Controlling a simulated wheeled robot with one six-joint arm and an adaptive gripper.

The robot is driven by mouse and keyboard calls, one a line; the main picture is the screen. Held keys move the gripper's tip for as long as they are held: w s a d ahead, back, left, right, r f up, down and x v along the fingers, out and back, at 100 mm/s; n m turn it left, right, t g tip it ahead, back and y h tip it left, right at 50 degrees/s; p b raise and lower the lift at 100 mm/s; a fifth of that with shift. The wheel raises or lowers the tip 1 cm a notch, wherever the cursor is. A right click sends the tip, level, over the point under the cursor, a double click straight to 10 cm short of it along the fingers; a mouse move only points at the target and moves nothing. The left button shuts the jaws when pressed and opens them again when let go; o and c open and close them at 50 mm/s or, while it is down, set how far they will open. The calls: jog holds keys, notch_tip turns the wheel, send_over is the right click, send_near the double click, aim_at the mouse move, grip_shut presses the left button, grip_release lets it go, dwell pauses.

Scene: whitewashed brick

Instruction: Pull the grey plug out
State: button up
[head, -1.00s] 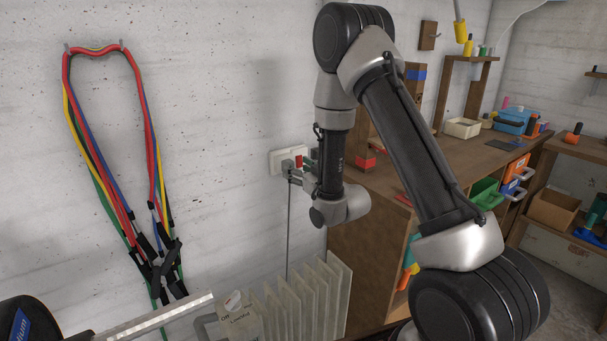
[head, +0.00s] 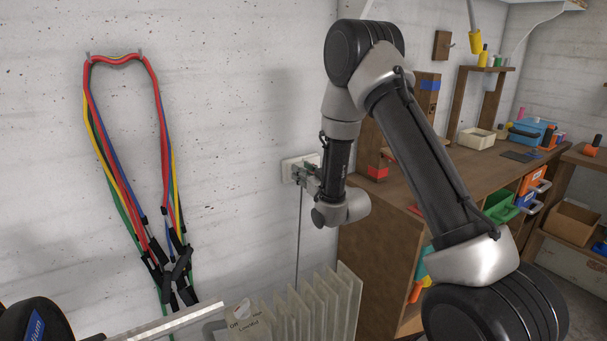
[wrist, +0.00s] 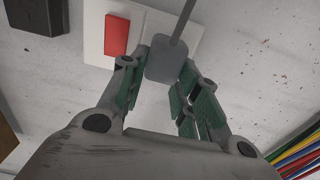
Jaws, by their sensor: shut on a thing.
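The grey plug (wrist: 166,62) sits between the green-padded fingers of my gripper (wrist: 158,70) in the wrist view, and the gripper is shut on it. Its grey cord (wrist: 184,18) runs up in that view; in the head view the cord (head: 299,235) hangs down the wall. The white wall plate (wrist: 150,22) with a red switch (wrist: 122,34) lies behind the plug. In the head view my gripper (head: 304,174) is at the plate (head: 287,168) and covers much of it. The plug's face is hidden, so I cannot tell whether it touches the socket.
A pale ribbed heater (head: 322,305) stands below the plate. Coloured cords (head: 133,190) hang on the wall to the left. A wooden workbench (head: 430,175) with bins stands on the right. A dark box (wrist: 35,15) is on the wall near the plate.

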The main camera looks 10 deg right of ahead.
jog(key=shift+c, duration=1.3)
jog(key=shift+v, duration=2.6)
jog(key=shift+r, duration=4.05)
